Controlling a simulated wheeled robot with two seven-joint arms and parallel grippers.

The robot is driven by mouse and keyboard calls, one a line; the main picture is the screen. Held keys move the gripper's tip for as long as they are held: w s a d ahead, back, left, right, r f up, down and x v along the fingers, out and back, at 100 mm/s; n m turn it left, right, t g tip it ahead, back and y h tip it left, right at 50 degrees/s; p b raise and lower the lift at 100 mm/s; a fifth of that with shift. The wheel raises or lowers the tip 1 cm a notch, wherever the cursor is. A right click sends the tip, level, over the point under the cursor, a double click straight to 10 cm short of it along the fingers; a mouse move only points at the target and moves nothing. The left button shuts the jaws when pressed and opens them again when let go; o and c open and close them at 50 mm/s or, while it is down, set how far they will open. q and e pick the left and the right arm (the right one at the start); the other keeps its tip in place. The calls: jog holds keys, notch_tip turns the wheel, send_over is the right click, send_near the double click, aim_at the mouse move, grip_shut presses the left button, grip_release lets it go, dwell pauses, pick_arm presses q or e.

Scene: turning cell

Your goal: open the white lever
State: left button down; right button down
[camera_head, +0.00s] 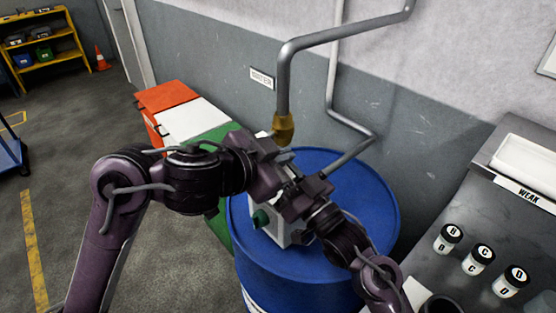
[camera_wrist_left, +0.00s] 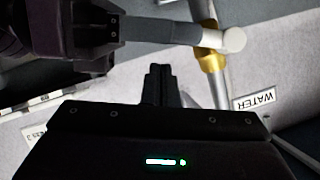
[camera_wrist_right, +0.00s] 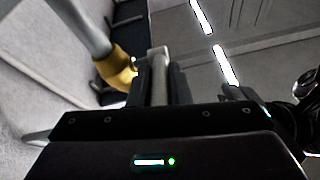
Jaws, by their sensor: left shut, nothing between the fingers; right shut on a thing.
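The white lever (camera_wrist_left: 233,40) shows in the left wrist view as a pale bar with a round end, in front of the brass pipe fitting. In the right wrist view the lever (camera_wrist_right: 158,65) stands between my right fingers. My right gripper (camera_head: 296,183) is shut on it; its jaw (camera_wrist_left: 85,35) also shows in the left wrist view. My left gripper (camera_head: 280,170) is shut and empty, close beside the right one; its fingertips (camera_wrist_left: 160,85) point towards the lever without touching it. In the head view the grippers hide most of the lever.
A white box with a green knob (camera_head: 261,218) sits on the blue drum (camera_head: 375,205) under the grippers. A grey pipe (camera_head: 283,80) with a brass end (camera_head: 283,128) hangs just above. Several labelled jars, including one (camera_head: 479,258), stand at right. Coloured bins (camera_head: 168,95) stand behind.

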pick_arm(q)
jog(key=shift+w+a+f, duration=0.15)
jog(key=shift+a+f, duration=0.2)
jog(key=shift+f, duration=0.35)
